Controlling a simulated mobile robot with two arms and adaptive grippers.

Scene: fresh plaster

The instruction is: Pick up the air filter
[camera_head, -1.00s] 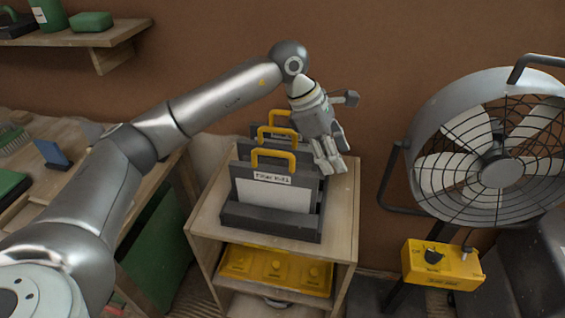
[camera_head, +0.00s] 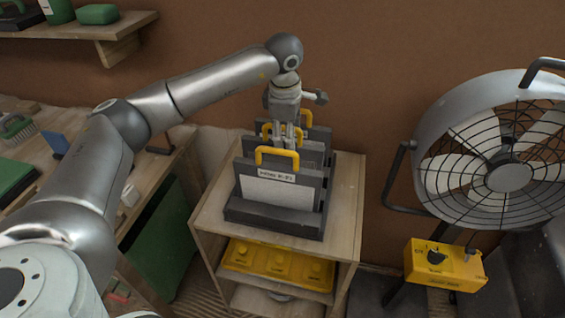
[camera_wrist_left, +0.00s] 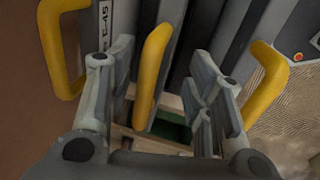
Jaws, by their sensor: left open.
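Several upright dark filter panels with yellow handles stand one behind another in a grey rack (camera_head: 270,223) on a small wooden stand. The front air filter (camera_head: 277,191) has a pale face and a label. Its yellow handle (camera_head: 277,155) is on top. My left gripper (camera_head: 285,138) points down over the panels behind the front one and hides part of them. In the left wrist view, the open fingers of my left gripper (camera_wrist_left: 155,95) stand on both sides of the middle yellow handle (camera_wrist_left: 152,70). Other yellow handles show to the left (camera_wrist_left: 62,50) and right (camera_wrist_left: 265,85). My right gripper is not in view.
A yellow tray (camera_head: 278,268) sits on the shelf under the stand's top. A large fan (camera_head: 508,178) and a yellow control box (camera_head: 444,266) stand to the right. A cluttered workbench is at the left. A wall shelf (camera_head: 125,25) is at the upper left.

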